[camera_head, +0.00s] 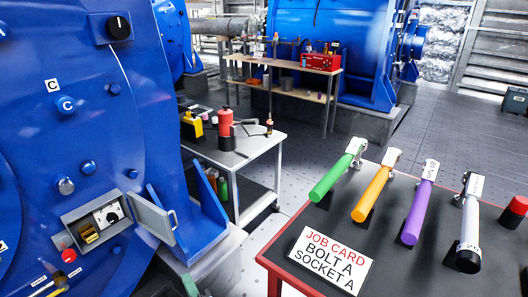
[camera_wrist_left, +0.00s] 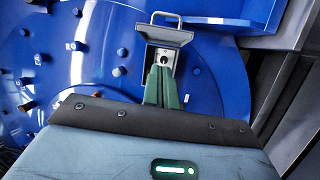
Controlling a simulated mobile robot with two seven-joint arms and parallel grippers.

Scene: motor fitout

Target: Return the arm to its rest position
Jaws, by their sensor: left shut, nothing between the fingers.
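My left gripper (camera_head: 190,285) shows only as a small green tip at the bottom edge of the head view, below the open box on the blue motor. In the left wrist view its green fingers (camera_wrist_left: 162,88) are together and hold nothing. They point toward the open box (camera_wrist_left: 164,54), overlapping its lower part in the picture; I cannot tell the gap. In the head view the box (camera_head: 90,232) has its grey door (camera_head: 152,217) swung open to the right, with a black knob and a yellowish part inside. My right gripper is not in view.
The blue motor (camera_head: 95,150) fills the left. A red-edged table (camera_head: 400,265) at right holds a job card (camera_head: 331,260) and several coloured-handled tools. A grey cart (camera_head: 255,150) with a red bottle stands mid-view. Floor (camera_head: 330,140) shows clear between cart and table.

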